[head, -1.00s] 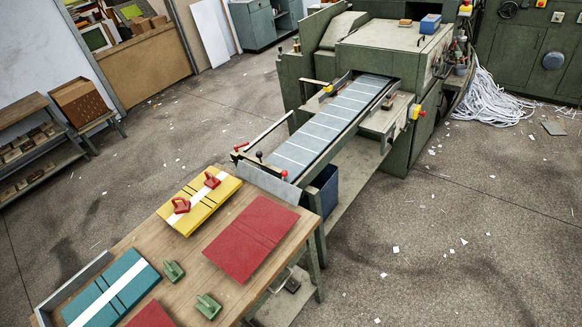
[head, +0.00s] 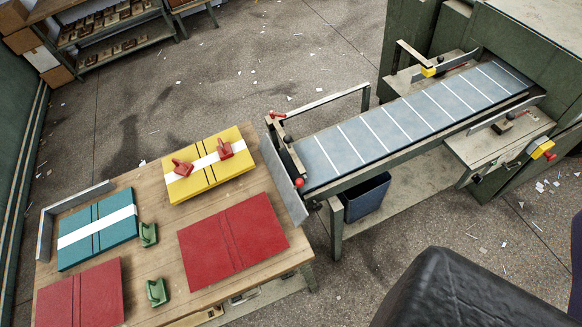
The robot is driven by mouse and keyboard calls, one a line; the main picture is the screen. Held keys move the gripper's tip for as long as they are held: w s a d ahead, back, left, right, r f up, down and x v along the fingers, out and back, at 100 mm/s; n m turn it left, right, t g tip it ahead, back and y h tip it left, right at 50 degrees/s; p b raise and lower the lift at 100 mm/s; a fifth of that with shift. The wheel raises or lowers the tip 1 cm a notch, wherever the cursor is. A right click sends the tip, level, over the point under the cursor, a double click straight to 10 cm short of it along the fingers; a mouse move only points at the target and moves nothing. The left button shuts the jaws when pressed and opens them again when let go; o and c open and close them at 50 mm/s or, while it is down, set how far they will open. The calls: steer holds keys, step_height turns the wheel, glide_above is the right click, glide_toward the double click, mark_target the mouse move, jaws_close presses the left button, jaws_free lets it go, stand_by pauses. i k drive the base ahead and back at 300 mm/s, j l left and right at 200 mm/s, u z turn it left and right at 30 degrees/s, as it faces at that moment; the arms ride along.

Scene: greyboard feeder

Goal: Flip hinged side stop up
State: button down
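The feeder belt (head: 395,135) is grey-blue with white cross lines and runs up to a green machine. At its table end a flat grey metal plate (head: 285,180) leans at a slant. Beside it is a bar with red knobs (head: 284,145). A thin metal rail (head: 330,102) stands along the belt's far side. Near the machine, a far guide plate (head: 447,66) and a near guide plate (head: 497,116) flank the belt. I cannot tell for sure which piece is the hinged side stop. My gripper is not in view.
A wooden table (head: 158,222) holds a yellow stack (head: 210,165) with red clips, a teal stack (head: 97,230), red boards (head: 233,240) and green clips. A blue bin (head: 366,197) sits under the belt. A dark shape covers the lower right. Floor beyond the table is open.

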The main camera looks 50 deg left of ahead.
mark_target(295, 206)
steer(key=i+l+u, duration=0.2)
steer(key=u, duration=0.15)
steer(key=i+l+u, duration=0.25)
steer(key=u, duration=0.15)
steer(key=i+l+u, duration=0.2)
steer(key=l+u, duration=0.15)
steer(key=i+l+u, duration=0.1)
steer(key=l+u, duration=0.65)
steer(key=i+l+u, duration=0.1)
steer(key=l, duration=0.25)
steer(key=l+u, duration=0.1)
steer(key=l, duration=0.2)
steer(key=i, duration=0.55)
